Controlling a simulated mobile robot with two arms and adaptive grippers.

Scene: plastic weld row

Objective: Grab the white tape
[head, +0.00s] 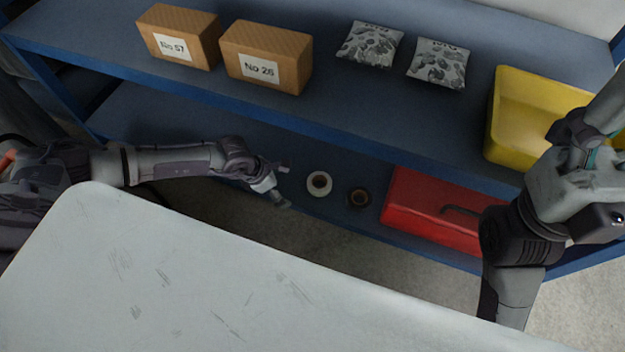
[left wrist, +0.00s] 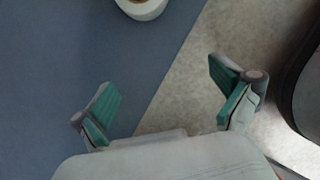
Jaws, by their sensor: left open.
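The white tape (head: 319,183) is a round roll with a dark core, lying on the lower blue shelf. It also shows at the top edge of the left wrist view (left wrist: 142,9), partly cut off. My left gripper (head: 284,187) is open and empty, just left of the white tape and apart from it. In the left wrist view its two teal-padded fingers (left wrist: 165,88) are spread wide, with shelf and floor between them. My right arm is at the right of the head view; I cannot make out its gripper.
A dark tape roll (head: 359,197) lies right of the white one, then a red toolbox (head: 437,210). The upper shelf (head: 345,97) overhangs behind, holding boxes (head: 267,57), packets (head: 438,63) and a yellow bin (head: 507,115). A pale table (head: 190,280) fills the foreground.

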